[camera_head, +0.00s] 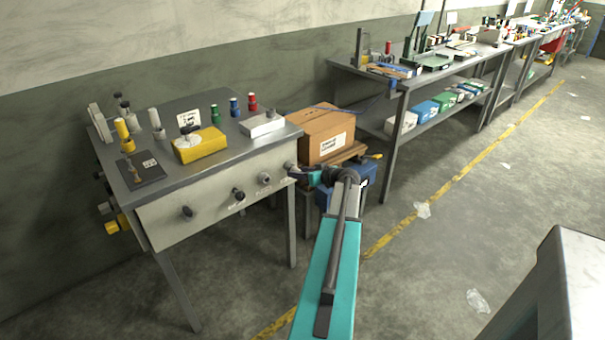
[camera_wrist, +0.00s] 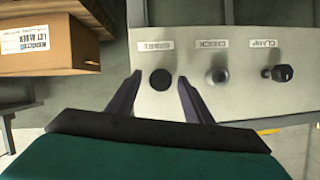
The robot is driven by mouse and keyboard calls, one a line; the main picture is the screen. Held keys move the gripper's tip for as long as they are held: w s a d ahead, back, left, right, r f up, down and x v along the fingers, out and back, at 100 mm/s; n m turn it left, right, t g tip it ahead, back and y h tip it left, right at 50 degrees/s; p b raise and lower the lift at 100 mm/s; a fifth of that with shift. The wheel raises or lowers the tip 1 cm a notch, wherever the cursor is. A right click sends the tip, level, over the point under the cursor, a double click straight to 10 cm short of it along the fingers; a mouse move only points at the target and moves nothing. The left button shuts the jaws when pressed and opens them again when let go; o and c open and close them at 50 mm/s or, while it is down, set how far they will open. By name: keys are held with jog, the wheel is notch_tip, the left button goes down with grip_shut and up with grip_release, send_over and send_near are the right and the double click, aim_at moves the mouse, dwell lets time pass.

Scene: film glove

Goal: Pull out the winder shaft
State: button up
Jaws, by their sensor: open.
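A grey bench (camera_head: 170,180) has a pale front panel (camera_head: 215,205) with several round knobs or shaft ends. I cannot tell for certain which one is the winder shaft. My gripper (camera_head: 296,174) is at the panel's right end in the head view. In the wrist view my gripper (camera_wrist: 160,77) is open, with a dark round shaft end (camera_wrist: 160,79) between its fingertips and no clear contact. The label beside it is inverted and hard to read.
A cardboard box (camera_head: 326,135) stands on a low stand just right of the panel; it also shows in the wrist view (camera_wrist: 45,45). A yellow box (camera_head: 200,145) and spools stand on the bench. Long shelving (camera_head: 400,90) lines the wall. The floor right of my arm is mostly clear.

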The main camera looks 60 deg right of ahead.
grip_shut()
jog(key=shift+s+a+b, duration=0.2)
jog(key=shift+s+b, duration=0.4)
jog(key=shift+b, duration=0.35)
dwell(1.1)
jog(key=shift+s+a+b, duration=0.2)
jog(key=shift+s+b, duration=0.25)
jog(key=shift+s, duration=0.2)
jog(key=shift+s+a+b, duration=0.25)
jog(key=shift+s+b, duration=0.25)
jog(key=shift+s, duration=0.2)
jog(key=shift+s+a+b, duration=0.2)
jog(key=shift+s+b, duration=0.25)
jog(key=shift+s, duration=0.2)
jog(key=shift+s, duration=0.15)
jog(key=shift+s+a+b, duration=0.25)
jog(key=shift+s+b, duration=0.4)
jog(key=shift+s+a+b, duration=0.25)
jog(key=shift+s+b, duration=0.4)
